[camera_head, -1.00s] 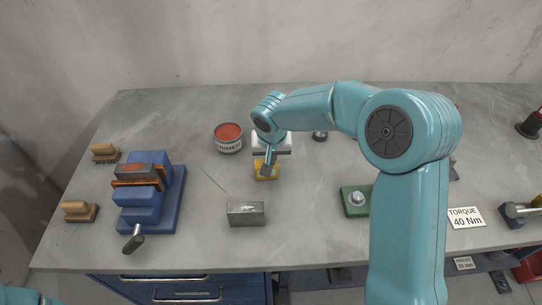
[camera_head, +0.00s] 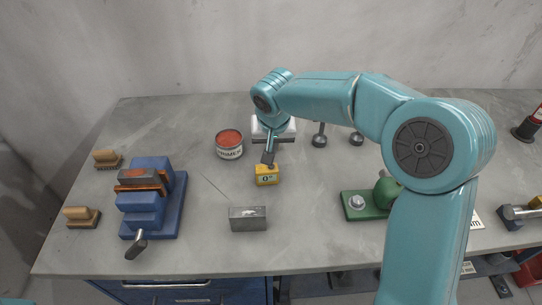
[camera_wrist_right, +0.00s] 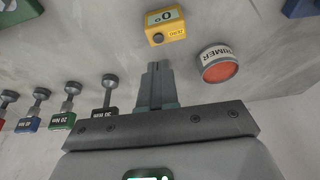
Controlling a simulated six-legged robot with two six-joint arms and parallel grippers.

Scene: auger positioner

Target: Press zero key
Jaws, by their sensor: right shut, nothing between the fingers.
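The yellow box (camera_head: 266,178) stands near the middle of the bench, with a 0° reading on its front. In the right wrist view the yellow box (camera_wrist_right: 168,20) shows its 0° reading and a dark round zero key (camera_wrist_right: 158,38) beside a small label. My right gripper (camera_head: 268,160) is shut and empty, at the back edge of the box in the head view. In the right wrist view its fingertips (camera_wrist_right: 157,66) appear apart from the key. In the head view the key is not clearly visible. My left gripper is out of view.
A red-topped primer can (camera_head: 229,144) stands left of the gripper. A grey metal block (camera_head: 248,219) lies in front of the box. A blue vise (camera_head: 150,205) is at left, a green-based fixture (camera_head: 357,204) at right. Labelled torque pieces (camera_wrist_right: 62,121) stand behind.

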